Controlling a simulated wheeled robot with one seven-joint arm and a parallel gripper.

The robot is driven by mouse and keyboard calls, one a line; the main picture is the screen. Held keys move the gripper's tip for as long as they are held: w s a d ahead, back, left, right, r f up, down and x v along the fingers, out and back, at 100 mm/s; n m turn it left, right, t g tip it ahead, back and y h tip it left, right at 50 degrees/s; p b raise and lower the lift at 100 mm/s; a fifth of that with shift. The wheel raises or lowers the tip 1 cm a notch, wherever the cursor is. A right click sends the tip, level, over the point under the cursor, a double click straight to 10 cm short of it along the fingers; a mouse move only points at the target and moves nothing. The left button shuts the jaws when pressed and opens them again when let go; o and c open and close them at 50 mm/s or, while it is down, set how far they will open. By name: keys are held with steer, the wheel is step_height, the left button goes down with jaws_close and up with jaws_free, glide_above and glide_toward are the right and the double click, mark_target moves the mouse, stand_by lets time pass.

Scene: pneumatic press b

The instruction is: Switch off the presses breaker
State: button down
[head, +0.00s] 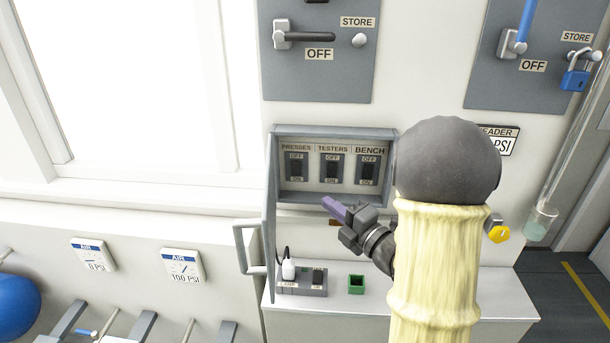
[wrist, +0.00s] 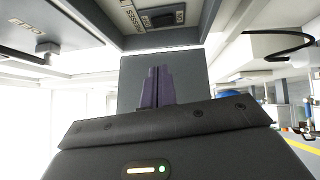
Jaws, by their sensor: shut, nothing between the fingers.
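The presses breaker (head: 296,167) is a dark switch at the left of a row of three in an open grey wall box (head: 388,160). OFF is marked above it and ON below; I cannot tell which way it is set. The testers breaker (head: 332,167) and the bench breaker (head: 368,170) sit to its right. My gripper (head: 331,204), with purple fingers, is shut and empty, below and in front of the box, under the testers breaker. The wrist view shows the closed fingers (wrist: 157,86) pointing up, with a dark breaker (wrist: 163,18) and partly readable label above.
The box's door (head: 270,205) with its handle (head: 241,248) stands open at the left. Below are a socket strip (head: 302,287) with a white plug and a small green box (head: 356,284) on a ledge. Lever panels (head: 318,75) hang above.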

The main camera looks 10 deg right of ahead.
steer(key=p, duration=0.4)
glide_toward(295, 166)
steer(key=a, duration=0.4)
steer(key=shift+w+d+r+p, duration=0.1)
steer(key=shift+w+d+p, duration=0.15)
steer(key=shift+w, duration=0.6)
steer(key=shift+w+d+r+p, duration=0.1)
steer(key=shift+w+d+p, duration=0.2)
steer(key=shift+w, duration=0.6)
steer(key=shift+w+d+r+p, duration=0.1)
steer(key=shift+w+p, duration=0.25)
steer(key=shift+w, duration=0.5)
steer(key=shift+w+r+m, duration=0.1)
steer(key=shift+w+m, duration=0.05)
steer(key=shift+m, duration=0.15)
